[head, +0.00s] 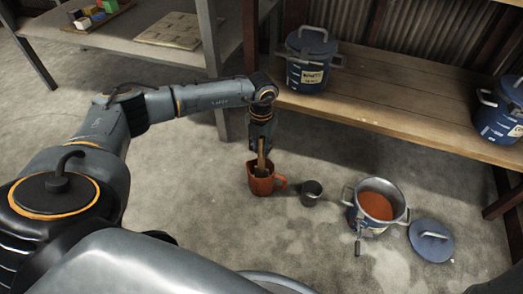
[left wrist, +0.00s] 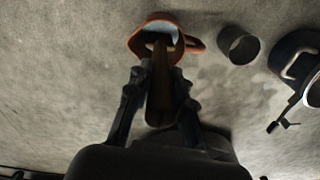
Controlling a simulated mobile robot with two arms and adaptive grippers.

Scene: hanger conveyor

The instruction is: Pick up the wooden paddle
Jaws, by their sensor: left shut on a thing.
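The wooden paddle (head: 261,163) stands roughly upright, with its lower end inside an orange jug (head: 262,186) on the concrete floor. My left gripper (head: 260,148) is above the jug, with its fingers shut on the upper part of the paddle. In the left wrist view the paddle (left wrist: 159,85) runs between the two fingers of the left gripper (left wrist: 157,95) toward the orange jug (left wrist: 140,45). The paddle's lower tip is hidden by the jug wall in the head view. My right gripper is not in view.
A small grey cup (head: 311,193) stands right of the jug. Further right are an open pot of orange contents (head: 350,220) and its blue lid (head: 431,241) on the floor. A wooden shelf (head: 400,95) holds blue lidded pots (head: 308,75). The floor left of the jug is clear.

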